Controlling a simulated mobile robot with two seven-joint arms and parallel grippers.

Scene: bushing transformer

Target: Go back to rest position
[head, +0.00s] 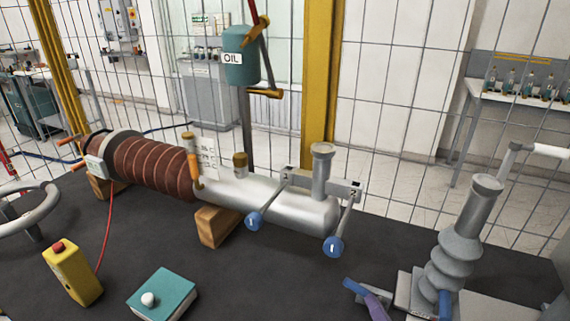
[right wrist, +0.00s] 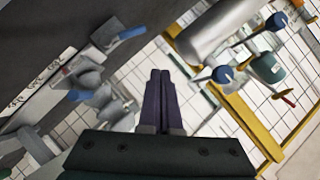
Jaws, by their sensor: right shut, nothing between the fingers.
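My right gripper (head: 376,304) shows only as purple fingers at the bottom edge of the head view, right of centre. In the right wrist view the gripper (right wrist: 160,78) has its two dark purple fingers together, with nothing between them. A grey ribbed insulator (head: 450,255) stands to its right in the head view. A blue handle (head: 354,287) shows just beside the fingers; I cannot tell whether they touch. My left gripper is not in view.
The brown-and-silver bushing (head: 265,199) rests on wooden blocks (head: 217,227) on the dark table. Blue-knobbed levers (head: 333,246) stick out toward me. A yellow button box (head: 72,275), teal box (head: 165,293) and handwheel (head: 30,200) are at left. The oil can (head: 240,60) hangs behind. Table front centre is clear.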

